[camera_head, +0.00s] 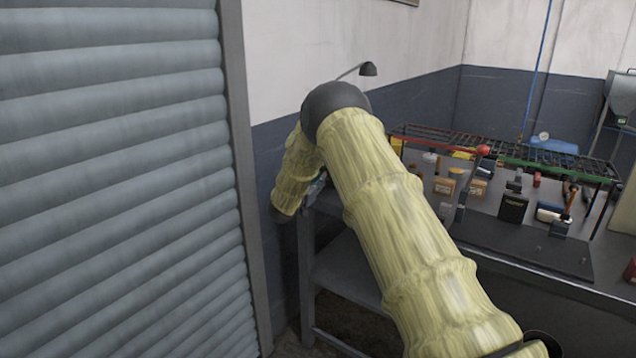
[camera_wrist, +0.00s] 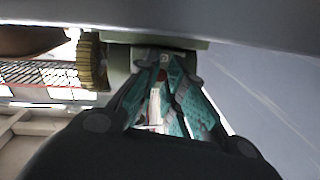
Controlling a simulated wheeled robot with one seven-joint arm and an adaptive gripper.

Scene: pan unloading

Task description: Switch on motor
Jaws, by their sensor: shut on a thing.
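My gripper (camera_wrist: 160,95) has teal fingers that come together in the wrist view at a grey-green box (camera_wrist: 190,43). It is shut on a small part between the fingertips, mostly hidden by them. A small red spot (camera_wrist: 161,75) shows between the fingers. A yellow ribbed round piece (camera_wrist: 92,60) is just left of the box. In the head view my arm reaches past the left end of the workbench, and only a bit of my gripper (camera_head: 318,185) shows there. I cannot make out a motor or a labelled switch.
The workbench (camera_head: 510,245) carries several small tools and boxes, and a wire rack (camera_head: 450,140) runs along its back. A grey roller shutter (camera_head: 120,190) fills the left.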

